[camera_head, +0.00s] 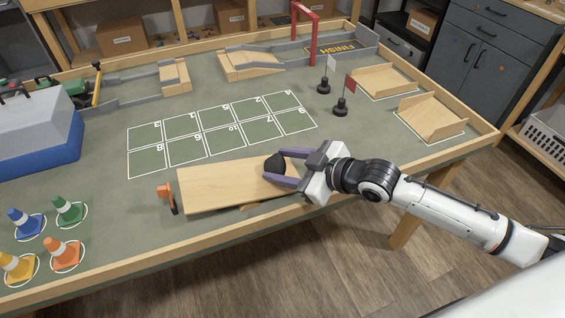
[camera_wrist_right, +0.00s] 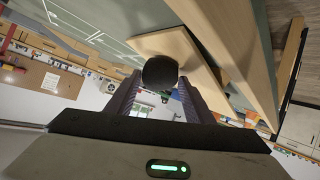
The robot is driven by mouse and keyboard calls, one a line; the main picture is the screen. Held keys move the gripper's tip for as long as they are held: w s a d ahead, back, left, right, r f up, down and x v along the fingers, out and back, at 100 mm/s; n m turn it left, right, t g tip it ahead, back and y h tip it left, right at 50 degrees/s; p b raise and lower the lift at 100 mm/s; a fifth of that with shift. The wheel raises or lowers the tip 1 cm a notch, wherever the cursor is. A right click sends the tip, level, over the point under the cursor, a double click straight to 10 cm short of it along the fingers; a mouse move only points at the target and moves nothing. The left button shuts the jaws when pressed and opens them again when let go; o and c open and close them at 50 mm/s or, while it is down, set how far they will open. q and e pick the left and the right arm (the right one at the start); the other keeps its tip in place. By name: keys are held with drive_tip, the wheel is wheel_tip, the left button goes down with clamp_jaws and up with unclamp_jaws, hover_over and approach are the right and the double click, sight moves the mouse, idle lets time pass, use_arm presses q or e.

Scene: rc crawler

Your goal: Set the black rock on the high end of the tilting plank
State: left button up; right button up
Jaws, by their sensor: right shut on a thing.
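The black rock (camera_head: 275,163) is between the purple fingers of my right gripper (camera_head: 283,167), at the right end of the wooden tilting plank (camera_head: 215,186). My right gripper is shut on the rock. In the right wrist view the round dark rock (camera_wrist_right: 160,72) sits between the fingertips, with the pale plank (camera_wrist_right: 172,43) just beyond it. I cannot tell whether the rock touches the plank. The plank's right end seems raised, with a bit of wooden support showing under its front edge. My left gripper is not in view.
An orange-topped post (camera_head: 165,191) stands at the plank's left end. A numbered white grid (camera_head: 215,130) lies behind the plank. Several cones (camera_head: 66,252) stand at the front left, and two small flags (camera_head: 342,104) stand further back. The table's wooden rim (camera_head: 260,228) runs close in front.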

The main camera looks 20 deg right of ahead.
drive_tip(key=o, duration=1.3)
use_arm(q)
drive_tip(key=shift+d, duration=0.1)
use_arm(e)
drive_tip(key=shift+s+f, duration=0.15)
drive_tip(key=shift+f, duration=0.05)
drive_tip(key=v, duration=0.2)
drive_tip(key=shift+s+d+r, duration=0.15)
drive_tip(key=shift+s+d, duration=0.05)
drive_tip(key=shift+s, duration=0.05)
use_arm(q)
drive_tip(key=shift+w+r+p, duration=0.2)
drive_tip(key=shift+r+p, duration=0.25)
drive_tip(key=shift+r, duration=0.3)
use_arm(e)
drive_tip(key=shift+r+v, duration=0.1)
drive_tip(key=shift+v, duration=1.8)
drive_tip(key=shift+r+v, duration=0.15)
drive_tip(key=shift+v, duration=1.75)
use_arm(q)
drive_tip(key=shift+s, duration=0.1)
use_arm(e)
drive_tip(key=shift+w, duration=0.15)
